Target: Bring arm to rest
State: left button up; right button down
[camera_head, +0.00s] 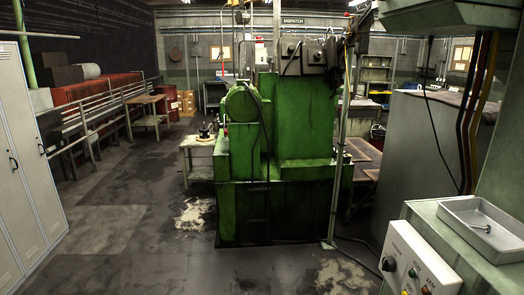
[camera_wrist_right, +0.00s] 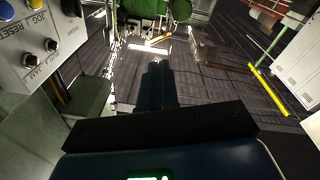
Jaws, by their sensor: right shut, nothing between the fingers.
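My right gripper (camera_wrist_right: 158,66) shows in the right wrist view as two dark fingers side by side, closed together with nothing between them. It points out over the dark floor and touches nothing that I can see. The blue and black wrist housing fills the bottom of that view. Neither arm shows in the head view, and my left gripper is in neither view.
A control panel (camera_head: 416,262) with knobs stands at the lower right of the head view; a control panel (camera_wrist_right: 36,40) is also close at the wrist view's left. A grey tray (camera_head: 456,212) holds a bolt (camera_head: 480,227). A green machine (camera_head: 305,130) stands ahead; lockers (camera_head: 22,165) stand left. Floor between is open.

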jog(key=s+d+f+m+g+h, duration=0.1)
jog(key=s+m, duration=0.3)
jog(key=s, duration=1.3)
jog(key=shift+s+d+f+m, duration=0.2)
jog(key=shift+d+f+m, duration=0.1)
jog(key=shift+d+f, duration=0.1)
